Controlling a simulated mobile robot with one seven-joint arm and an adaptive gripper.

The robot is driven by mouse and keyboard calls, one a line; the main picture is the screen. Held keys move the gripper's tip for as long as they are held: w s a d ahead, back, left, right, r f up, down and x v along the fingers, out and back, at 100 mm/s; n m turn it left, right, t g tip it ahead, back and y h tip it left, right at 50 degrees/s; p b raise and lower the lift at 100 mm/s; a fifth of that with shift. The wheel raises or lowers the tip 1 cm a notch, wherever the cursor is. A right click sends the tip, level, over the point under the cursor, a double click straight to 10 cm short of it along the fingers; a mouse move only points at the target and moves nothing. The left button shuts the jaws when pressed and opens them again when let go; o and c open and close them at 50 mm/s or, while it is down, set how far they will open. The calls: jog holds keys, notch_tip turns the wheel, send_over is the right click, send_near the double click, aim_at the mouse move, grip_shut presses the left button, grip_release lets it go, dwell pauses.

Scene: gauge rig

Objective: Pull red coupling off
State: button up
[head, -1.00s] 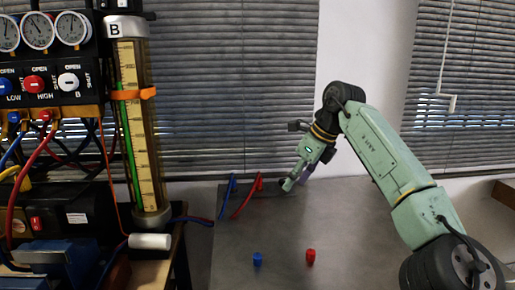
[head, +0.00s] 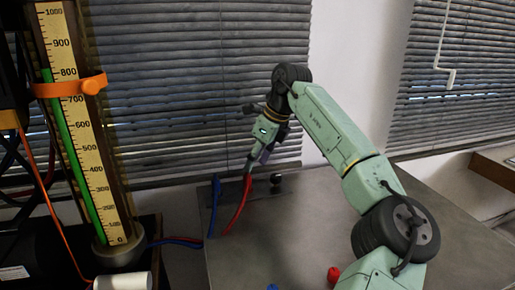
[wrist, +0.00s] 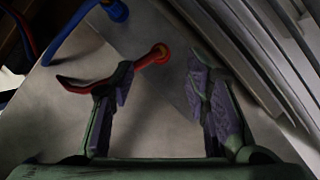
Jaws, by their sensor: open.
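The red hose (head: 237,205) rises from the grey table, and its upper end meets my gripper (head: 250,165) in the head view. In the wrist view the red coupling (wrist: 155,54) at the hose end, with a brass-coloured tip, lies just beyond and between my gripper's open fingers (wrist: 160,68). The hose runs left past the left finger, which hides part of it. The right finger is clear of the coupling. I cannot tell whether the left finger touches the hose.
A blue hose (head: 213,207) stands left of the red one; its blue coupling (wrist: 116,11) is at the wrist view's top. A red cap (head: 333,274) and blue cap (head: 272,287) lie near the table front. A gauge column (head: 85,140) stands left; blinds (head: 200,80) hang behind.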

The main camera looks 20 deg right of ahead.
aim_at(247, 175)
jog(key=p+x, duration=0.1)
jog(key=x, duration=0.6)
jog(key=shift+f, duration=0.2)
jog(key=shift+c, duration=0.3)
grip_shut()
dwell(0.4)
